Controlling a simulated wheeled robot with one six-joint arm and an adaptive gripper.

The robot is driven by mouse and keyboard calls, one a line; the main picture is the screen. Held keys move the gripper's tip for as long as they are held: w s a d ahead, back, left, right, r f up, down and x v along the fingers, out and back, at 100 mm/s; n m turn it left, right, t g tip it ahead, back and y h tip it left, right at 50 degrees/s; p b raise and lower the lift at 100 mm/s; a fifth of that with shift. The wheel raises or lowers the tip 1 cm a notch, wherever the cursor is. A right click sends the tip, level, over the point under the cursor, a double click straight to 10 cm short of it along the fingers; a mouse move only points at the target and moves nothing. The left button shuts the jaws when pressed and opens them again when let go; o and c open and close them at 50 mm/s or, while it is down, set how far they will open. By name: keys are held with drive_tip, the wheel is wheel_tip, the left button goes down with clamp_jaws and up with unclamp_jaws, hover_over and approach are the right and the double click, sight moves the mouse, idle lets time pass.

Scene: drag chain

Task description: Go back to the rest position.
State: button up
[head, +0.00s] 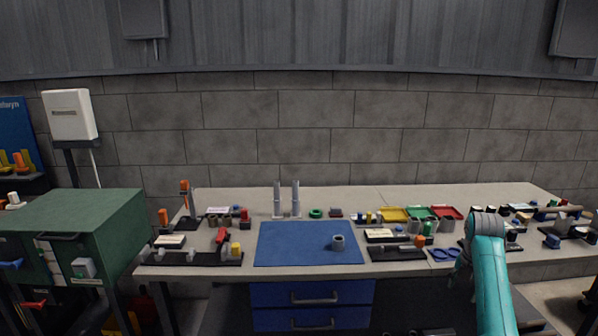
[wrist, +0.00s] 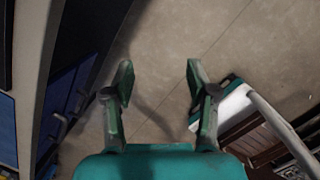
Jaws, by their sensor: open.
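My gripper (wrist: 158,78) is open and empty in the wrist view, its two green fingers apart above a bare grey floor (wrist: 165,35). In the head view my teal arm stands at the right, in front of the bench edge. The gripper's fingertips cannot be made out in that view. A grey ring-shaped part (head: 338,243) rests on the blue mat (head: 290,245) in the middle of the bench.
The grey bench (head: 375,198) carries many small parts and holders, with yellow, green (head: 419,212) and red trays right of the mat. A green cabinet (head: 75,225) stands at the left. Blue drawers (head: 312,297) sit under the bench. A white-and-green object (wrist: 235,100) lies right of my fingers.

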drive_tip(key=s+a+f+m+t, duration=0.1)
drive_tip(key=s+a+f+m, duration=0.15)
drive_tip(key=f, duration=0.55)
drive_tip(key=s+a+f+m+t, duration=0.1)
drive_tip(key=s+a+f+m, duration=0.2)
drive_tip(key=f, duration=0.5)
drive_tip(key=s+a+f+m+t, duration=0.1)
drive_tip(key=s+a+f, duration=0.25)
drive_tip(key=f, duration=0.35)
drive_tip(key=s+a+f+m+t, duration=0.25)
drive_tip(key=s+a+f, duration=0.25)
drive_tip(key=s, duration=0.3)
drive_tip(key=s+a+f+m+t, duration=0.1)
drive_tip(key=s+a+f+m, duration=0.3)
drive_tip(key=s, duration=0.5)
drive_tip(key=s+a+r+m+t, duration=0.2)
drive_tip(key=s+a+r+m, duration=0.15)
drive_tip(key=s, duration=0.75)
drive_tip(key=s+a+r+m+t, duration=0.1)
drive_tip(key=s+a+r+m, duration=0.2)
drive_tip(key=s, duration=0.7)
drive_tip(key=s+a+r+m+t, duration=0.1)
drive_tip(key=s+r+m, duration=0.2)
drive_tip(key=s+r, duration=0.4)
drive_tip(key=s+a+r+m+t+y, duration=0.1)
drive_tip(key=s+a+r+m+t, duration=0.1)
drive_tip(key=s+r, duration=0.6)
wheel_tip(320, 180, up, 5)
drive_tip(key=shift+m, duration=0.55)
